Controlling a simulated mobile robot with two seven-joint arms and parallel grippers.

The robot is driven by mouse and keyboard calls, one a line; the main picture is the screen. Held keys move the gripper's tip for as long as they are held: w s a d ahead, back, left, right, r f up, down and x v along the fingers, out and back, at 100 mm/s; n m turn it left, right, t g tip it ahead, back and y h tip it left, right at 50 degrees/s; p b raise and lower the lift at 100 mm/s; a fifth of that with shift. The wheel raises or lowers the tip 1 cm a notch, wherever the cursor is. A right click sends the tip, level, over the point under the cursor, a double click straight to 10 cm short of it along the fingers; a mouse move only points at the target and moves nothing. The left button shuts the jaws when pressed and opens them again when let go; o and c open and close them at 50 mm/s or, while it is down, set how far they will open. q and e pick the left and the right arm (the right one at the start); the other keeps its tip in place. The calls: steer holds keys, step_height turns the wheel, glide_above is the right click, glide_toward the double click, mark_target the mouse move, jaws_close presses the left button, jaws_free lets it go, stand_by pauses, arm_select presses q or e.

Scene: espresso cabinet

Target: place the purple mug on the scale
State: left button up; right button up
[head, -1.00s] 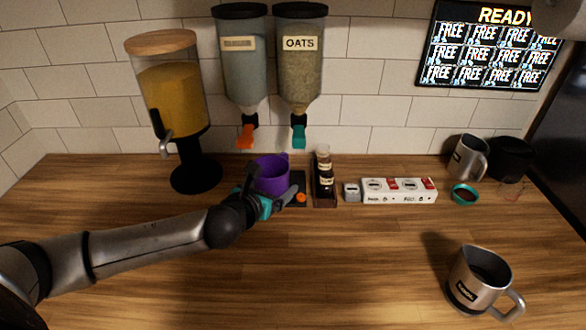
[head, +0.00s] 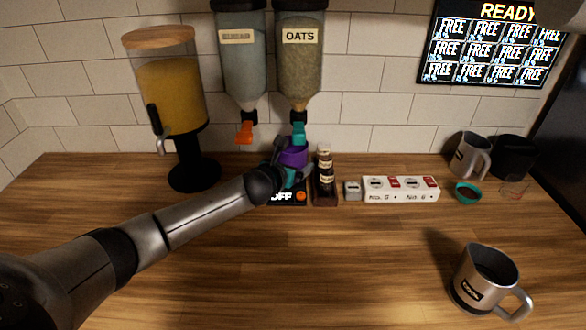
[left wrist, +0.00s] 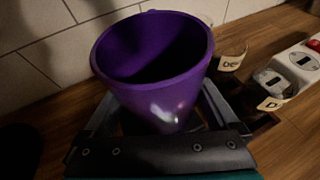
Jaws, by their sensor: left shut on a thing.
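The purple mug (head: 293,157) is under the oats dispenser's teal spout in the head view. It fills the middle of the left wrist view (left wrist: 152,70), upright or nearly so, with an empty-looking inside. My left gripper (head: 290,174) is shut on the mug, one finger on each side of it. The scale (head: 288,199) is a dark slab with an OFF display and an orange button, below the mug and partly hidden by my arm. I cannot tell whether the mug touches the scale.
The oats dispenser (head: 299,60) hangs above the mug. A dark bottle stand (head: 325,182) is close on the right, then a white switch box (head: 400,189). A juice dispenser (head: 172,95) stands left. A steel pitcher (head: 485,280) is front right. The front middle counter is clear.

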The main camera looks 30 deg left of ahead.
arm_select(q)
steer(key=shift+f, duration=0.35)
steer(key=shift+f, duration=0.2)
steer(key=o, duration=1.5)
steer(key=shift+o, duration=0.2)
steer(key=shift+s+r, duration=0.3)
steer(key=shift+s, duration=0.05)
steer(key=p+v, duration=0.2)
steer(key=v, duration=0.9)
steer(key=shift+p, duration=0.3)
steer(key=shift+s, duration=0.1)
